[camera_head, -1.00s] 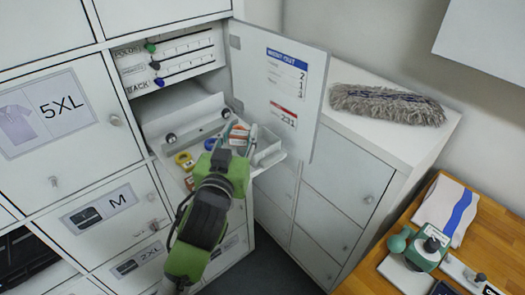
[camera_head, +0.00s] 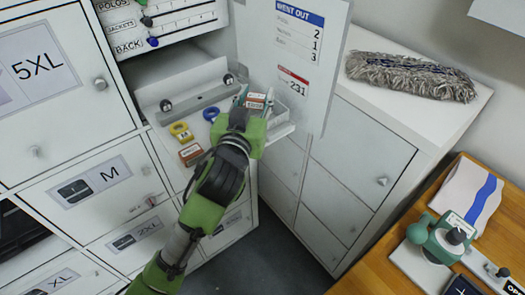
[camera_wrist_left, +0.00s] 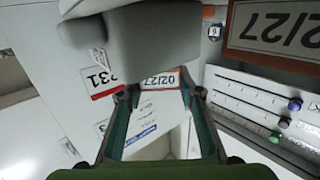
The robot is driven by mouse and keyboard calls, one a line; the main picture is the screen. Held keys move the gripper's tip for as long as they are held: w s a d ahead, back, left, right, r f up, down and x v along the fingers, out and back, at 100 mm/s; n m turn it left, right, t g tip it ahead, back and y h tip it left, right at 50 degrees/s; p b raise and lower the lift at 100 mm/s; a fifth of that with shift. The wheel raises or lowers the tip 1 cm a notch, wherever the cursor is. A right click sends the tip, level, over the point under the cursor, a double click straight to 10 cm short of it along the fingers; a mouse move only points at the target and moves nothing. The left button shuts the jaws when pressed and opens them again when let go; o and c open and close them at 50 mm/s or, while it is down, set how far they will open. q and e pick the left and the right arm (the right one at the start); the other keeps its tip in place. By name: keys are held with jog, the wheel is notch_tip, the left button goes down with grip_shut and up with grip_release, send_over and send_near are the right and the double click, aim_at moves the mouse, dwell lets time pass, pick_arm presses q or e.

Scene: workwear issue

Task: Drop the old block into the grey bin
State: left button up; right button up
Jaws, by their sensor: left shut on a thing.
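My left gripper (camera_head: 255,99) is shut on a small block with a white and orange-red face (camera_head: 256,102). In the left wrist view the block (camera_wrist_left: 161,79) sits between the fingertips and reads 02/27. It is held above the right part of the pull-down shelf in the open locker. A small pale grey open box (camera_head: 292,107), which looks like the grey bin, is just right of the gripper, at the shelf's right end; its inside is mostly hidden. A red-brown block (camera_head: 191,154) lies at the shelf's front. My right gripper is not in view.
A yellow ring (camera_head: 180,131) and a blue ring (camera_head: 211,114) lie on the shelf. The open locker door (camera_head: 290,65) with a tally sheet stands behind the gripper. A grey mop head (camera_head: 410,77) lies on the white cabinet. A wooden bench (camera_head: 400,262) is at lower right.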

pick_arm(q)
jog(key=shift+s+f, duration=0.1)
jog(key=o, duration=1)
jog(key=shift+s, duration=0.1)
jog(key=v, duration=1.1)
jog(key=shift+s+a, duration=0.15)
jog(key=shift+s, duration=0.2)
jog(key=shift+f, duration=0.15)
